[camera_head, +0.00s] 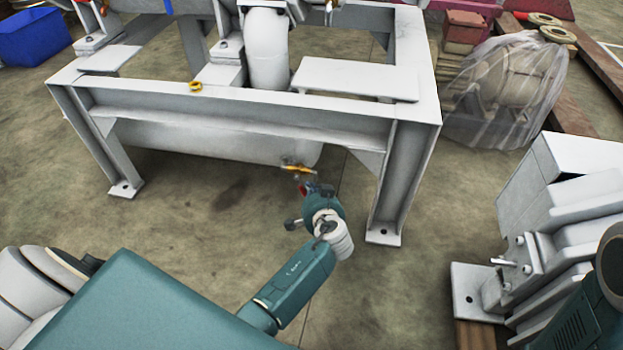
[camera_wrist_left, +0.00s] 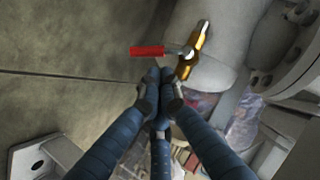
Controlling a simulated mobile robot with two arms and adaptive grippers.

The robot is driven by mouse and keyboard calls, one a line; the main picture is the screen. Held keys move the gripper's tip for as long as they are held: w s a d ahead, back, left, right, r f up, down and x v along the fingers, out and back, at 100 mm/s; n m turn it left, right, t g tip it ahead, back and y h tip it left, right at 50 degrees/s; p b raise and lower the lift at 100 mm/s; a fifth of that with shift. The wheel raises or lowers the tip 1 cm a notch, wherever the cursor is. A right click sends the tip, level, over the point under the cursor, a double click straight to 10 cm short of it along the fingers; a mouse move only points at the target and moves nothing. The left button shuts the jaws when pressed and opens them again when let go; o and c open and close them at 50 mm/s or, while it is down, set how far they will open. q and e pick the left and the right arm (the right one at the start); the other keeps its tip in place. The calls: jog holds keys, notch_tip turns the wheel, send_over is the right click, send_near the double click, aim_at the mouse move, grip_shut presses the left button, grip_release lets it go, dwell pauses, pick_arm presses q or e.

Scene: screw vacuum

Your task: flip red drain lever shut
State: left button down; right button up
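The red drain lever (camera_wrist_left: 148,51) sticks out to the left from a brass valve (camera_wrist_left: 194,52) in the left wrist view, roughly crosswise to the valve body. The brass valve also shows in the head view (camera_head: 298,168), under the end of the grey tank. My left gripper (camera_wrist_left: 160,76) has its fingertips together with nothing visible between them. The tips are just below the lever in the wrist view; I cannot tell whether they touch it. My right gripper is not in view.
A grey steel frame (camera_head: 250,120) stands over the tank (camera_head: 215,142), with one leg right of my left gripper. A plastic-wrapped part (camera_head: 510,90) is at the right, and a blue bin (camera_head: 35,37) at the far left. The concrete floor below the tank is clear.

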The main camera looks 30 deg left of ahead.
pick_arm(q)
notch_tip(320, 180, up, 7)
jog(key=shift+f, duration=0.15)
dwell(0.4)
jog(key=shift+a, duration=0.1)
